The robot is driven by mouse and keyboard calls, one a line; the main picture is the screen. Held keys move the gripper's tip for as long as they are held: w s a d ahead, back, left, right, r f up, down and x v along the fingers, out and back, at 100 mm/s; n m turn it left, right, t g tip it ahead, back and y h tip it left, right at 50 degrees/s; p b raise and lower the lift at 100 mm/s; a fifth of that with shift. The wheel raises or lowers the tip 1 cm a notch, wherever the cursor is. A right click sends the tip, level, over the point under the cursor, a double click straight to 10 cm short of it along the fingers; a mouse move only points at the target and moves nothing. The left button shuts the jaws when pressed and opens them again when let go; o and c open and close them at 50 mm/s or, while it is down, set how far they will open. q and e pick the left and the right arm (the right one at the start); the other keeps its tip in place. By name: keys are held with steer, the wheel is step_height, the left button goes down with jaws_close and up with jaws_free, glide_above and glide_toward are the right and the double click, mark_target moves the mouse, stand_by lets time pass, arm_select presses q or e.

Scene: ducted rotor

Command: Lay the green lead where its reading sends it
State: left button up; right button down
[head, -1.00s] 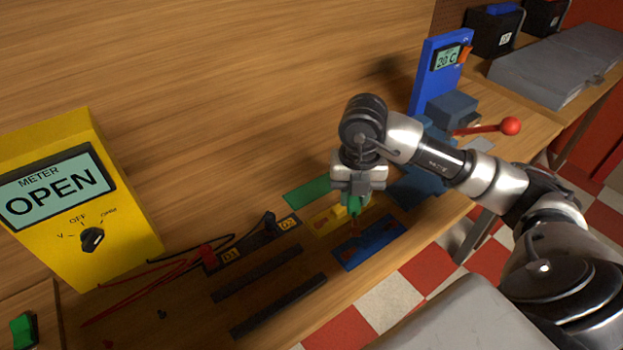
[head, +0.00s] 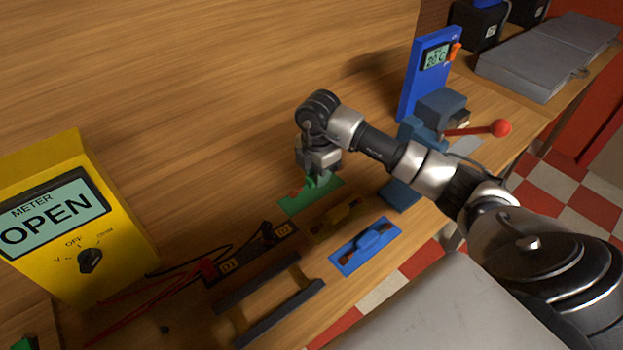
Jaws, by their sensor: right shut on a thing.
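My right gripper (head: 318,182) is shut on the green lead (head: 316,187) at the green mat (head: 297,208). I cannot tell whether the lead touches the mat, as the gripper partly covers it. The yellow meter (head: 60,220) at the left shows OPEN on its screen (head: 52,212). In front of the green mat lie a shaded yellow mat (head: 318,235) with a yellow lead (head: 343,214) and a blue mat (head: 347,262) with a blue lead (head: 371,241). My left gripper is not in view.
Black and red probes lie by blocks marked D1 (head: 228,266) and D2 (head: 283,230). Two dark rails (head: 258,283) lie in front. A blue press with a red-knobbed lever (head: 500,128) and a blue temperature display (head: 430,70) stand at the right.

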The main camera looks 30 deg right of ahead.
mark_target(312, 193)
steer(key=shift+w+a+f, duration=0.15)
steer(key=shift+w+f, duration=0.35)
steer(key=shift+w, duration=0.35)
step_height(312, 193, down, 4)
steer(key=shift+r+p, duration=0.1)
steer(key=shift+p, duration=0.6)
steer(key=shift+f, duration=0.25)
steer(key=c, duration=0.9)
jaws_free()
steer(key=shift+r, duration=0.2)
steer(key=shift+w+r, duration=0.1)
steer(key=shift+r, duration=0.3)
step_height(312, 193, up, 11)
steer(key=b, duration=0.2)
steer(key=shift+b, duration=0.4)
